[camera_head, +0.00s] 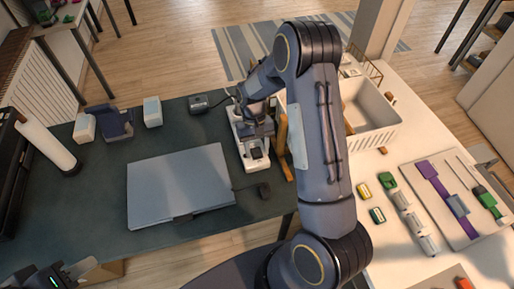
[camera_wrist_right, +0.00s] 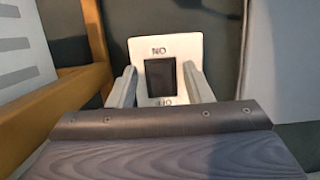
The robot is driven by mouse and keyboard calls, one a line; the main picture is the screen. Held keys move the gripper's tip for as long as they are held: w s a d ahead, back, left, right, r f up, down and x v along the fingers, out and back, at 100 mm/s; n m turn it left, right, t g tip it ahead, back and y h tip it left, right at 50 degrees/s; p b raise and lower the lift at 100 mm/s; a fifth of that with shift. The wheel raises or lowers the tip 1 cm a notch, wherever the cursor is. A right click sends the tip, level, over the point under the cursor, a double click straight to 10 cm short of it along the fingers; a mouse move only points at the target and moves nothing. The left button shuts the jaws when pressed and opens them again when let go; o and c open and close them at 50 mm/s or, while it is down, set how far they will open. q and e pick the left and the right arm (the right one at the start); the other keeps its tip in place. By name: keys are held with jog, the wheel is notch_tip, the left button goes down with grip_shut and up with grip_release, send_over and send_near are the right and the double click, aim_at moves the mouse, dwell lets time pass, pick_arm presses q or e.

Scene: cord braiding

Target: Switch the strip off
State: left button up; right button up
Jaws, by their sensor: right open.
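The white power strip (camera_head: 240,128) lies on the dark table, partly hidden under my right arm. In the right wrist view its end plate (camera_wrist_right: 187,45) carries a black rocker switch (camera_wrist_right: 160,78) between ON and OFF labels, which read upside down. I cannot tell which side is pressed. My right gripper (camera_head: 258,128) is above the strip. In the wrist view the right gripper (camera_wrist_right: 160,88) is open and empty, one finger on either side of the switch. Whether the fingers touch the plate is unclear. A dark part of my left gripper (camera_head: 48,280) shows at the bottom left; its jaws are unclear.
A wooden bar (camera_head: 283,145) stands close beside the strip, with a white basket (camera_head: 368,122) beyond. A small black item (camera_head: 264,190) lies near the front. A black adapter (camera_head: 199,104) sits behind.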

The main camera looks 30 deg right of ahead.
aim_at(255, 149)
jog(key=b+v, duration=0.1)
jog(key=v, duration=0.6)
jog(key=shift+r, duration=0.35)
jog(key=shift+f, duration=0.1)
